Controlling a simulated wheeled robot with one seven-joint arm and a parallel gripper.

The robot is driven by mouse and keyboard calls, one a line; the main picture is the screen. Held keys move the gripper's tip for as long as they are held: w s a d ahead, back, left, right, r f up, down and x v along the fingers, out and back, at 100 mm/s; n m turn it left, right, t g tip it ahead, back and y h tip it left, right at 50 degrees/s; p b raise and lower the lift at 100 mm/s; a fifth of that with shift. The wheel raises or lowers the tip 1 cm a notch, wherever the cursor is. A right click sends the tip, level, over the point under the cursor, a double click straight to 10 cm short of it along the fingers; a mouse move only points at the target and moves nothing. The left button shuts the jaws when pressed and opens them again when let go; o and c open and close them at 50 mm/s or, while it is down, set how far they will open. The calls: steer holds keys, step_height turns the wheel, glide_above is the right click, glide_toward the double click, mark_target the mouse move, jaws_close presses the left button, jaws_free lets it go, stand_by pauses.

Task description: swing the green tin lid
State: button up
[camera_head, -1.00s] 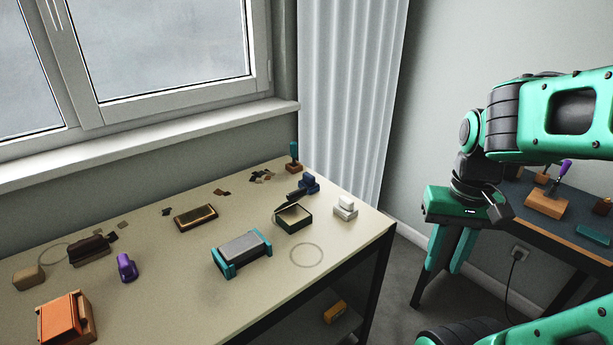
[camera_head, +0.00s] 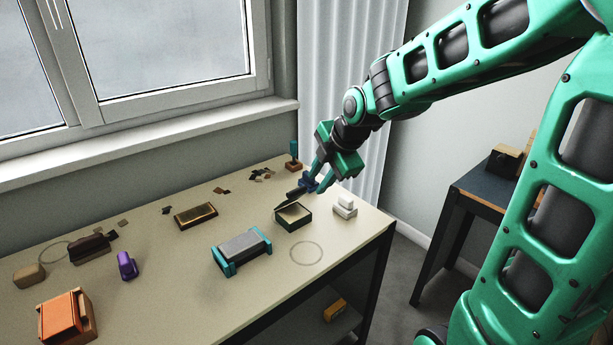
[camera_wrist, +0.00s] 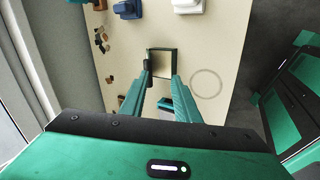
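The small tin (camera_head: 294,224) stands on the cream table with its dark green rim and pale inside showing. It also shows in the wrist view (camera_wrist: 176,62). Its lid (camera_head: 281,207) seems to stand raised at the far-left side. It is thin and nearly edge-on in the wrist view (camera_wrist: 148,64), close to the left fingertip. My gripper (camera_head: 318,183) is above the table, over the far side of the tin. In the wrist view my gripper (camera_wrist: 161,78) has its two fingers apart, with nothing clearly between them. I cannot tell whether a finger touches the lid.
A blue stamp (camera_head: 311,184) and a white block (camera_head: 344,206) are close to the tin. A grey block with teal ends (camera_head: 241,249) lies in front. A drawn ring (camera_head: 306,252) marks bare table. A second dark table (camera_head: 471,190) stands at the right.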

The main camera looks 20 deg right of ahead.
mark_target(298, 190)
steer(key=w+a+f, duration=0.1)
steer(key=w+f, duration=0.1)
steer(key=w+a+f+n, duration=0.1)
steer(key=w+f, duration=0.1)
steer(key=w+a+f+n, duration=0.1)
steer(key=w+f, duration=0.1)
steer(key=shift+a+f+y, duration=0.25)
steer(key=shift+f+y, duration=0.05)
steer(key=shift+r, duration=0.1)
jaws_close()
